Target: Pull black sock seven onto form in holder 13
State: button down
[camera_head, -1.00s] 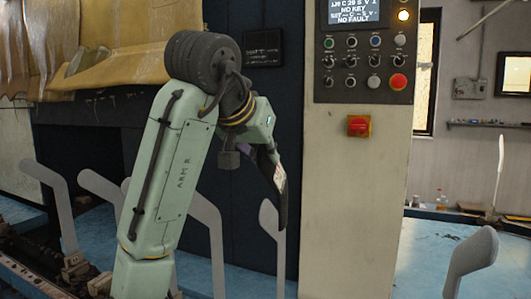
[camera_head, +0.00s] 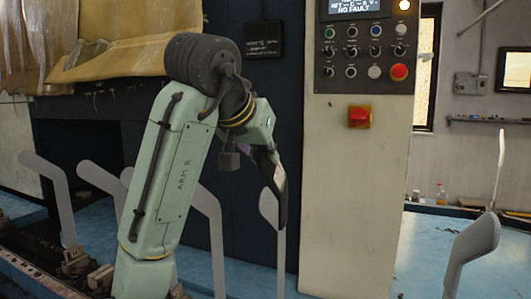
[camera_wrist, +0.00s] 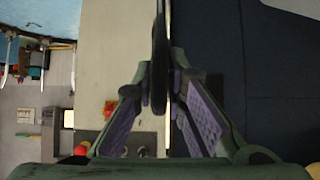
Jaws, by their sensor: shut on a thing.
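My gripper (camera_head: 270,152) is at the end of the bent arm, in the middle of the head view. It is shut on a black sock (camera_head: 281,208), which hangs down with its lower end free. In the wrist view the sock (camera_wrist: 159,50) shows as a thin dark strip, edge-on between my purple-padded fingers (camera_wrist: 164,78). A pale grey form (camera_head: 268,210) stands upright just behind and left of the hanging sock; I cannot tell whether they touch. No holder number is readable, so I cannot tell which is holder 13.
Other grey forms stand at left (camera_head: 46,178), behind my arm (camera_head: 208,212) and at right (camera_head: 474,244). A control cabinet (camera_head: 352,200) with buttons and a red switch (camera_head: 359,117) stands right of the sock. Yellowish sheeting (camera_head: 110,65) hangs at upper left.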

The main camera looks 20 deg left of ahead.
aim_at(266, 197)
jog(key=shift+f+b, duration=3)
jog(key=shift+f, duration=1.45)
jog(key=c, duration=1.5)
grip_release()
jog(key=shift+c, duration=0.2)
jog(key=shift+r, duration=0.1)
jog(key=v, duration=1.2)
